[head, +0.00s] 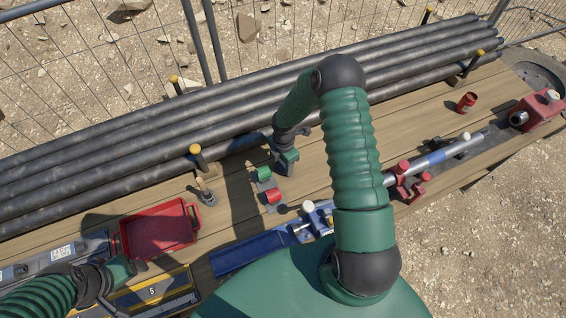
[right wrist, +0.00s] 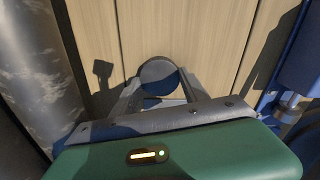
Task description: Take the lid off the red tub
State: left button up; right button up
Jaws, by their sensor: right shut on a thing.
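A small red tub (head: 466,102) stands on the planks at the right in the head view; I cannot tell whether its top is open. My right gripper (head: 285,166) is well to the left of it, low over the middle of the bench. In the right wrist view this gripper (right wrist: 158,90) is shut on a dark round disc (right wrist: 158,72). The disc looks like a lid, but it is in shade and its colour is unclear. My left gripper (head: 122,270) is at the lower left, beside a red tray; its fingers cannot be made out.
Black pipes (head: 90,160) lie along the back of the bench. The red tray (head: 160,235), a green fitting (head: 262,173) and a red fitting (head: 273,197) are at the left and middle. A red machine (head: 540,108) stands at the far right. Planks left of the tub are clear.

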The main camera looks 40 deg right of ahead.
jog(key=shift+f, duration=0.15)
jog(key=o, duration=1.5)
jog(key=shift+o, duration=0.2)
